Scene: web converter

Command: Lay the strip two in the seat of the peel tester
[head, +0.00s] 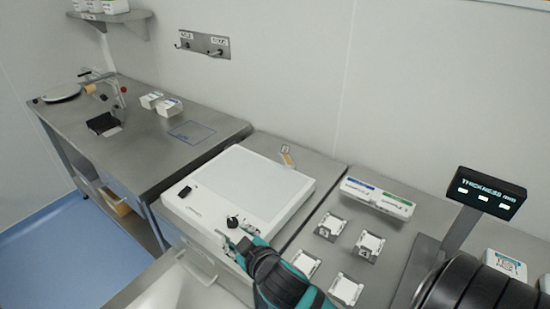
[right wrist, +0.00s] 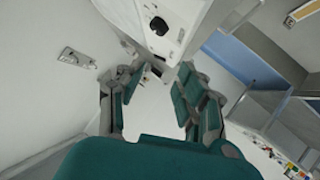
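My right gripper (head: 238,238) reaches in from the bottom, at the front edge of a white flat-topped device (head: 245,185), close to its black knob (head: 232,222). In the right wrist view its teal fingers (right wrist: 160,88) stand apart, with a pale surface behind them and no held thing that I can make out. A small tan tagged piece (head: 287,156) stands behind the device; I cannot tell if it is strip two. A small apparatus with a tan roller (head: 90,89) stands on the left bench; I cannot tell if it is the peel tester. My left gripper is out of view.
Several small plates with white tops (head: 370,243) lie right of the device. Behind them is a white labelled box (head: 377,198). A thickness display (head: 485,191) stands at the right. Two small white boxes (head: 168,106) sit on the left bench, beside a blue-outlined clear area (head: 192,132).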

